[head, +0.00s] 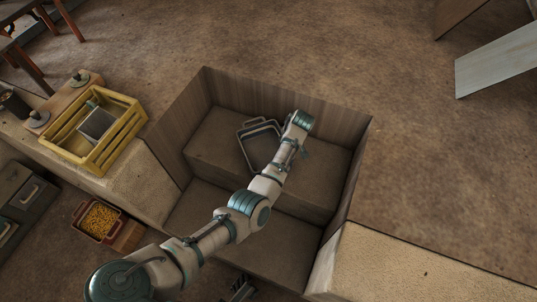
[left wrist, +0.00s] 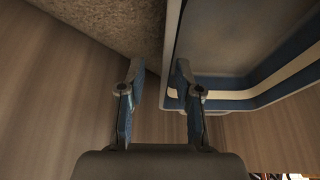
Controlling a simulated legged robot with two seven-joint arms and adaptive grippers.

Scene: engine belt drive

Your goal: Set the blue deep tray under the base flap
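The deep tray (head: 262,150), dark with a pale rim, sits on the raised step inside the wood-walled pit, partly behind my left arm. In the left wrist view the tray (left wrist: 235,45) fills the upper right and shows blue on its walls. My left gripper (left wrist: 158,72) is open. Its fingers are apart on either side of the tray's left edge in that view; contact cannot be told. In the head view the left wrist covers the fingers. A dark jointed part at the bottom edge may be my right gripper (head: 240,290). I cannot pick out the base flap with certainty.
A yellow slatted crate (head: 128,125) holding a grey item stands on the ledge at left. A red bin (head: 77,221) of yellow pieces is below it. The pit's wooden walls (head: 290,97) surround the step. A pale panel (head: 500,62) is at upper right.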

